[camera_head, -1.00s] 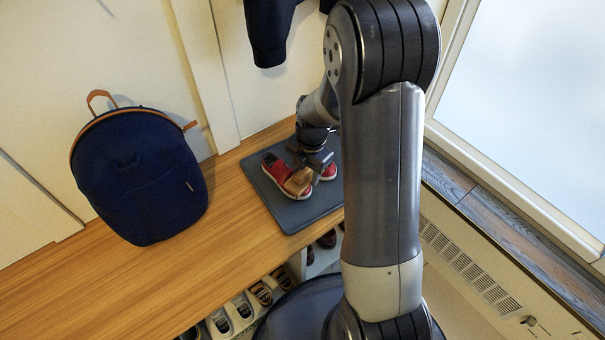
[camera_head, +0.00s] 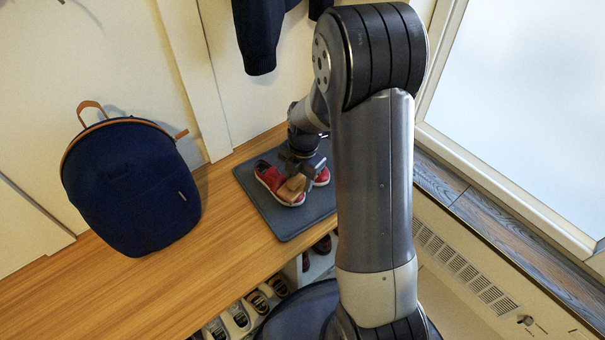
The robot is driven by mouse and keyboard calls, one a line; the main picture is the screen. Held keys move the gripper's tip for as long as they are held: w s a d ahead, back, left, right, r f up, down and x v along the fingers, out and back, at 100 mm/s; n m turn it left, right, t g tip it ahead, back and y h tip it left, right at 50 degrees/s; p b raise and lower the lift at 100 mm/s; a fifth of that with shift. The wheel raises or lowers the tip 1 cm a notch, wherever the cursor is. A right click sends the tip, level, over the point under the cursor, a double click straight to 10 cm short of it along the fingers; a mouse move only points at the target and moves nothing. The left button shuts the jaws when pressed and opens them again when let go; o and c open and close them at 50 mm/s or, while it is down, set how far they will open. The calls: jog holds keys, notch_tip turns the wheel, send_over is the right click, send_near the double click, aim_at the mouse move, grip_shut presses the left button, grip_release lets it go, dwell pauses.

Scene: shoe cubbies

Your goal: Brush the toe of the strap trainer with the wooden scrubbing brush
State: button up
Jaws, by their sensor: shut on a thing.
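A pair of red shoes with white soles lies on a dark grey mat (camera_head: 286,224) on the bench. The left red shoe (camera_head: 270,175) shows most of its side; the other red shoe (camera_head: 322,177) is partly hidden behind my gripper. My gripper (camera_head: 298,176) points down over the shoes and is shut on the wooden scrubbing brush (camera_head: 292,188). The light brown brush block lies over the front end of the left shoe. I cannot tell whether its bristles touch the shoe. Straps on the shoes are too small to make out.
A dark blue backpack (camera_head: 133,187) stands on the wooden bench (camera_head: 205,245) to the left. A dark garment (camera_head: 262,35) hangs above the mat. Several shoes (camera_head: 238,318) sit in cubbies under the bench. The bench between backpack and mat is clear.

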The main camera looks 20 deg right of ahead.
jog(key=shift+s+a+f, duration=0.1)
jog(key=shift+s+a, duration=0.6)
jog(key=shift+a, duration=0.25)
jog(key=shift+w+d, duration=0.7)
jog(key=shift+d, duration=0.3)
jog(key=r+p, duration=0.3)
jog(key=r, duration=0.1)
jog(key=r+p, duration=0.3)
jog(key=r, duration=0.1)
jog(key=shift+s+d+r, duration=0.1)
jog(key=shift+s+r, duration=0.05)
jog(key=shift+s, duration=0.05)
